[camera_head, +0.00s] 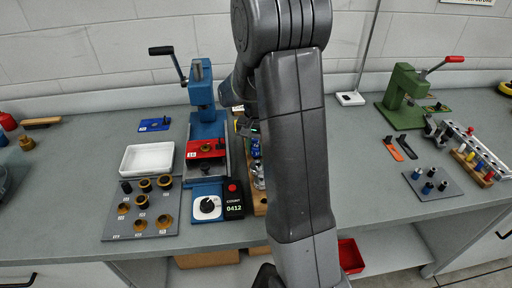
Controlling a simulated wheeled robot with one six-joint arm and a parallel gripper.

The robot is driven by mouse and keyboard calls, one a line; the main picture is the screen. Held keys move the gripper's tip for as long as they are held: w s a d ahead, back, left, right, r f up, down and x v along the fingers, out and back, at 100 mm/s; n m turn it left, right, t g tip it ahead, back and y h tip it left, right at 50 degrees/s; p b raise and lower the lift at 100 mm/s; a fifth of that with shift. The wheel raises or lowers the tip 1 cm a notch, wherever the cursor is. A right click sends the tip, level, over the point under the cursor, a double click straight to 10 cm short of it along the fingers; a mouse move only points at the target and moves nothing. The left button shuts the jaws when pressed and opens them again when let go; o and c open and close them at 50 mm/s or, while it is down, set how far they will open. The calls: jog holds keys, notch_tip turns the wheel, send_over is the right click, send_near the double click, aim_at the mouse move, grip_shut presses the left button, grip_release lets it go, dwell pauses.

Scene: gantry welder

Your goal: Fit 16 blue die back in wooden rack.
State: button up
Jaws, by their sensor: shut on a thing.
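My arm crosses the middle of the view and hides much of the bench behind it. Only a small dark part of my gripper (251,128) shows at the arm's left edge, shut; its fingertips are mostly hidden. A blue die (256,147) shows just below it, partly covered by my arm, and appears to be in its jaws. The wooden rack (260,207) stands behind my arm, with only its left strip in view. Silver pieces (258,174) sit in it. I cannot tell whether the blue die touches the rack, and I cannot read its number.
Left of the rack stand a blue press (203,110) with a red plate (206,148), a counter box (233,200), a white tray (147,159) and a board of brass rings (120,225). A green press (402,100) and pin rack (480,165) stand right.

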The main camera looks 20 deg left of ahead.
jog(key=shift+f+b, duration=0.35)
jog(key=shift+f, duration=0.25)
jog(key=o, duration=1.1)
jog(key=shift+o, duration=0.2)
notch_tip(320, 180, up, 14)
notch_tip(320, 180, down, 14)
jog(key=shift+r, duration=0.3)
